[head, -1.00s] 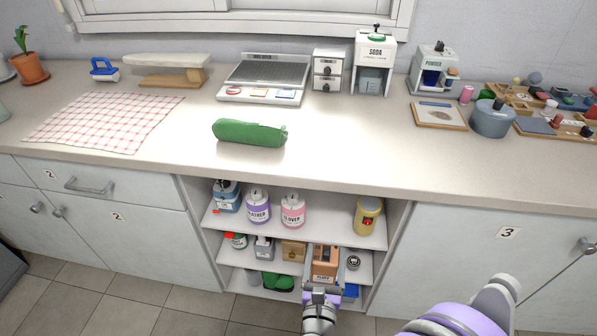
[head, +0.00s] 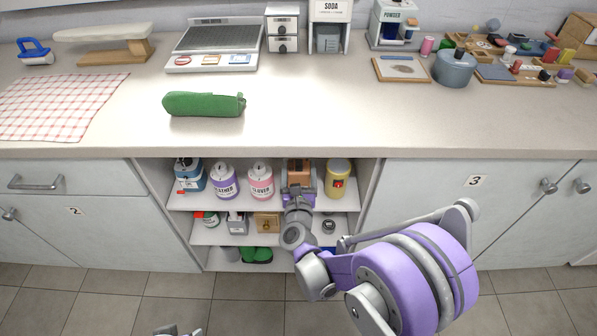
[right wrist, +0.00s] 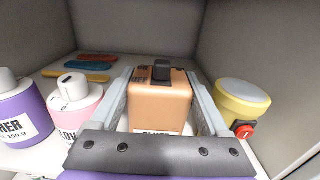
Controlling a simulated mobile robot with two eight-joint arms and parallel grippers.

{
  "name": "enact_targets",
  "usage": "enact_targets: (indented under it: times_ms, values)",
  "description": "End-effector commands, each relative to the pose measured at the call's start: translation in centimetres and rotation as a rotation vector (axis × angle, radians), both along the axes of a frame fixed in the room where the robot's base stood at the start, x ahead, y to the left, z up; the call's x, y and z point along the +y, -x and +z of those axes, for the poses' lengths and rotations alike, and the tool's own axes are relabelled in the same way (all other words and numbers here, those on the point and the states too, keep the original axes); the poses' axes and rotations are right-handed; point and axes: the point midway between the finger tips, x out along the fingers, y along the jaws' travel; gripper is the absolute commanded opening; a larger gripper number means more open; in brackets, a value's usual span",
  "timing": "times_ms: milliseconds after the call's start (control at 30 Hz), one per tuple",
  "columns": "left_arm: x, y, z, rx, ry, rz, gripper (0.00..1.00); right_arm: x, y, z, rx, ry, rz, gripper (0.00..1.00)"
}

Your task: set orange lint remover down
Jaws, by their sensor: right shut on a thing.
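The orange lint remover (right wrist: 160,100) is a copper-orange box with a dark top piece and a front label. My right gripper (right wrist: 163,108) is shut on it, one finger along each side. In the head view the lint remover (head: 299,168) and the right gripper (head: 299,186) are inside the top shelf of the open cabinet, between a pink bottle (head: 261,182) and a yellow canister (head: 338,180). The gripper hides the box's underside, so I cannot tell whether it touches the shelf. A small grey part, perhaps my left gripper (head: 178,331), shows at the bottom edge.
A purple-labelled bottle (head: 223,182) and a blue bottle (head: 190,176) stand left on the top shelf (right wrist: 125,64). Flat coloured pieces (right wrist: 97,60) lie behind the pink bottle. The cabinet's right wall is close beyond the yellow canister. A green case (head: 204,104) lies on the counter.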

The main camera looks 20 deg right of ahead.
Motion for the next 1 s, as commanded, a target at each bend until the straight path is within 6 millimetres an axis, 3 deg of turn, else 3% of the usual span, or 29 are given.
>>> enact_targets:
  times_ms: [233,433,833,867,933,1000]
  values:
    - [0.0,0.0,-0.3,0.001,0.000,0.000,0.50,-0.6,-1.9,-0.1,0.000,0.001,-0.001,0.00]
    - [0.0,-0.3,-1.8,0.004,0.000,0.000,0.50,-0.5,-1.7,-3.5,0.000,0.001,0.000,0.00]
    - [0.0,-0.3,-2.1,0.005,0.000,0.000,0.50,-0.5,-1.6,-3.9,0.000,0.000,0.000,0.00]
    - [0.0,-0.3,-2.1,0.005,0.000,0.000,0.50,-0.5,-1.6,-3.9,0.000,0.000,0.000,0.83]
    - [0.0,-0.3,-2.0,0.005,0.000,0.000,0.50,-0.5,-1.6,-3.8,0.000,0.000,0.001,0.96]
    - [0.0,-0.3,-2.0,0.005,0.000,0.000,0.50,-0.5,-1.6,-3.8,0.000,0.000,0.000,1.00]
